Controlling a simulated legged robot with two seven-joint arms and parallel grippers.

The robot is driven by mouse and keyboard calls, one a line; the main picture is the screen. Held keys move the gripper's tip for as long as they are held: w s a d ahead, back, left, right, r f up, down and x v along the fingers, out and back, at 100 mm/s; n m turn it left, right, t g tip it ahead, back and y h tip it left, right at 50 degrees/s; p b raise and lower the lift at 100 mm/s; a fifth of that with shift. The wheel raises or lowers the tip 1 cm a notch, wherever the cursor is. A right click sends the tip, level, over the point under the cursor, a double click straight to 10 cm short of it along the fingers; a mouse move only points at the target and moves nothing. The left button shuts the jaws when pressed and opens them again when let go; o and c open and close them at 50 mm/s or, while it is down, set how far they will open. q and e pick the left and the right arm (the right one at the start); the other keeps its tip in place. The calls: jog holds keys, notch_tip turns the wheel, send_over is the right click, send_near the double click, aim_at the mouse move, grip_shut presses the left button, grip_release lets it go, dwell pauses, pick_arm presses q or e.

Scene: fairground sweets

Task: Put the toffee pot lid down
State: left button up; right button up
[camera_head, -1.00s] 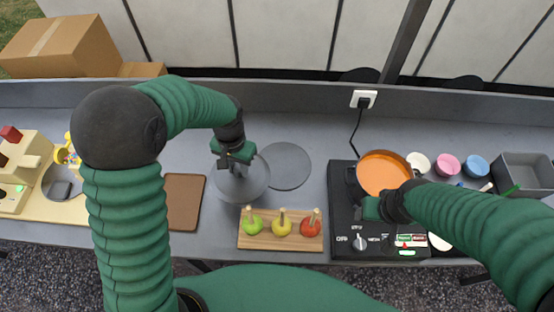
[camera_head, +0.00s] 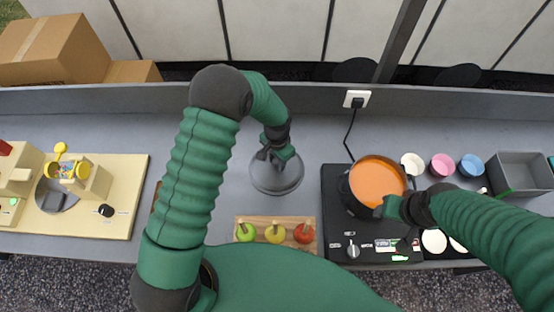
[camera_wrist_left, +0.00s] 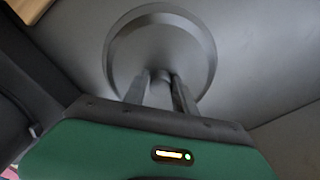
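The toffee pot lid (camera_head: 264,184) is a grey disc with a central knob, at mid-table in the head view. My left gripper (camera_head: 277,153) is above it, its fingers closed around the knob (camera_wrist_left: 162,80). The lid (camera_wrist_left: 135,60) fills the upper middle of the left wrist view. The round grey mat is hidden under the lid, and I cannot tell whether the two touch. The toffee pot (camera_head: 377,180), full of orange toffee, stands uncovered on the black stove (camera_head: 333,212). My right gripper (camera_head: 388,208) is at the pot's near right side; its fingers are not clear.
A wooden board (camera_head: 260,221) with three coloured apples on sticks lies nearer than the lid. White, pink (camera_head: 442,166) and blue cups and a grey bin (camera_head: 523,173) stand right of the pot. A cream machine (camera_head: 125,178) stands at left. The table behind the lid is clear.

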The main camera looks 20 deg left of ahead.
pick_arm(q)
jog(key=shift+o, duration=1.1)
jog(key=shift+s, duration=0.15)
jog(key=shift+s+r, duration=0.1)
